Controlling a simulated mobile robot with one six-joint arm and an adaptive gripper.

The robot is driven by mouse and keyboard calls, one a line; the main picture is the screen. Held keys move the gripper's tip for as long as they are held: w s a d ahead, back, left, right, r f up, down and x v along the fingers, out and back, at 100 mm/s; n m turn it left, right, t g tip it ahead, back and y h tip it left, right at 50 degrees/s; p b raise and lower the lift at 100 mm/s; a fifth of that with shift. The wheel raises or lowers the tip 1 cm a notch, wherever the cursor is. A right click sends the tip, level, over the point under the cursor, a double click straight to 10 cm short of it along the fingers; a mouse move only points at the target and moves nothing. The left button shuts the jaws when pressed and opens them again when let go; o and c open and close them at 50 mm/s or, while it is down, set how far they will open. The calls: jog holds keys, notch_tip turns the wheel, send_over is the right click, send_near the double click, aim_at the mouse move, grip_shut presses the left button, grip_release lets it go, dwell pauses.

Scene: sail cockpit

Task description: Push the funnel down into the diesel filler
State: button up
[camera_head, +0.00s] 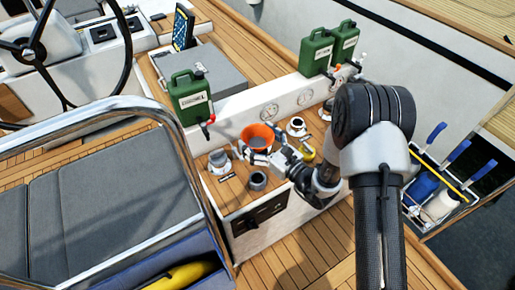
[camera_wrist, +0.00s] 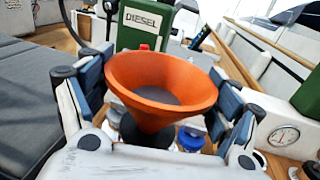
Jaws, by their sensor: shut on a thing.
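The orange funnel (camera_head: 258,135) is upright over the white-sided console with fillers on its wooden top. My gripper (camera_head: 254,151) is shut on the funnel, with blue-padded fingers on both sides of its cone. In the wrist view the funnel (camera_wrist: 163,88) fills the middle, and my gripper (camera_wrist: 160,98) holds it left and right. The funnel's spout and whatever is beneath it are hidden. A grey filler fitting (camera_head: 218,160) stands left of the funnel, and a dark grey one (camera_head: 258,181) stands in front. I cannot tell which is the diesel filler, or whether the spout touches one.
A green diesel can (camera_head: 190,98) stands behind left; it also shows in the wrist view (camera_wrist: 145,24). More green cans (camera_head: 318,52) stand behind right. Another fitting (camera_head: 296,127) and a yellow object (camera_head: 307,153) lie right of the funnel. A steel rail (camera_head: 190,165) runs left.

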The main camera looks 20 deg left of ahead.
jog(key=shift+r+p, duration=1.2)
jog(key=shift+r, duration=2.1)
jog(key=shift+w+f, duration=0.15)
